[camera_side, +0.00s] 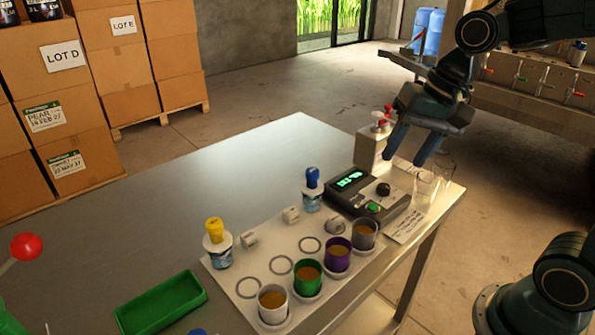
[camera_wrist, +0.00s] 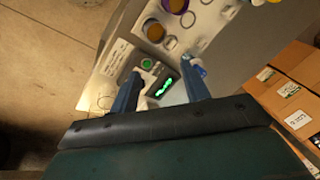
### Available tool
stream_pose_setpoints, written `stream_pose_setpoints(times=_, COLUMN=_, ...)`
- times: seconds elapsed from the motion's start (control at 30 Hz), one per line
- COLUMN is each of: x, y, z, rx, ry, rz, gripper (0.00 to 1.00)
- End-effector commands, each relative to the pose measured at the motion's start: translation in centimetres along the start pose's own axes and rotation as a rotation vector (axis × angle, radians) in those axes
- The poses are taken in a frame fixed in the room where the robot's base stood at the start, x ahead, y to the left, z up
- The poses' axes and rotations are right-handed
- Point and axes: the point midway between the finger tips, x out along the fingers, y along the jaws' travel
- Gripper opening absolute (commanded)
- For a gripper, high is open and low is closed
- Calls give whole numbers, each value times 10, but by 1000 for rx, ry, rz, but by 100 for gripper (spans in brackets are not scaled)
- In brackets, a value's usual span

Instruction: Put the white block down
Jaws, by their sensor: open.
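I cannot tell which of these is the white block. My gripper (camera_side: 403,160) is open, fingers pointing down, above the far right part of the table near the meter (camera_side: 365,196). In the wrist view nothing sits between the fingers of my gripper (camera_wrist: 162,72); the meter (camera_wrist: 155,80) shows beyond them.
Cups in white (camera_side: 273,304), green (camera_side: 308,278), purple (camera_side: 337,254) and grey (camera_side: 364,235) stand along the board's front. Clear glasses (camera_side: 427,183) stand right of the meter. A green tray (camera_side: 161,304) lies at front left. The table's back left (camera_side: 230,165) is clear.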

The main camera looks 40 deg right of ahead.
Motion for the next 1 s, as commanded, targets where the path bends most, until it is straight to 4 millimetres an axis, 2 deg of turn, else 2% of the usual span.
stream_pose_setpoints(times=0.2, x=-22, y=21, z=30, rx=-261, ry=103, rz=1, gripper=47)
stream_pose_setpoints(times=0.5, x=-37, y=54, z=61, rx=-575, ry=219, rz=32, gripper=47)
stream_pose_setpoints(times=0.7, x=-39, y=66, z=70, rx=-677, ry=255, rz=49, gripper=47)
stream_pose_setpoints(times=1.0, x=-39, y=68, z=71, rx=-694, ry=258, rz=53, gripper=47)
